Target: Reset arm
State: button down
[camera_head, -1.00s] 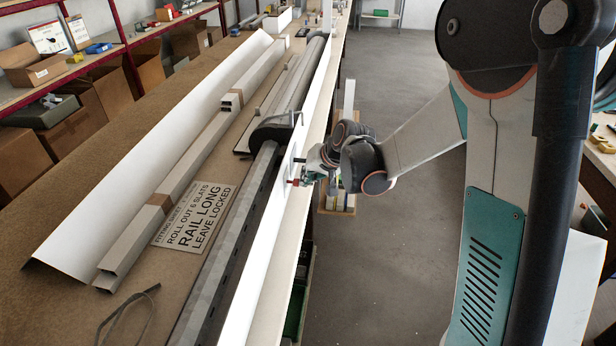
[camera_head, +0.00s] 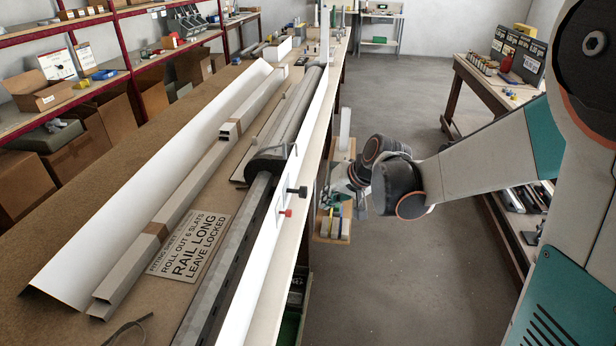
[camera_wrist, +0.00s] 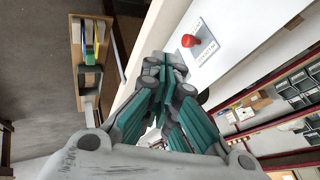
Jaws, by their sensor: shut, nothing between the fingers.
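My gripper (camera_head: 350,194) hangs beside the bench on its aisle side, apart from the white rail (camera_head: 262,258). In the wrist view its teal and grey fingers (camera_wrist: 165,68) are drawn together with nothing held. A red knob (camera_head: 288,212) and a black knob (camera_head: 297,191) stick out from the side of the rail. The red knob (camera_wrist: 188,40) also shows in the wrist view on a labelled plate, just beyond the fingertips. The grey rolled shutter (camera_head: 290,130) lies along the bench.
A small wooden holder (camera_head: 333,222) with coloured items is close by my gripper. The aisle floor (camera_head: 380,285) is clear; another bench (camera_head: 480,95) stands right.

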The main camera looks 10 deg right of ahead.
jog(key=s+r+n+h, duration=0.1)
jog(key=s+r, duration=0.3)
jog(key=s, duration=0.8)
jog(key=s+r+n+h, duration=0.2)
jog(key=s+r, duration=0.1)
jog(key=s, duration=1)
jog(key=shift+s+a+r+t+h, duration=0.2)
jog(key=shift+r+t+h, duration=0.1)
jog(key=shift+r+t, duration=0.1)
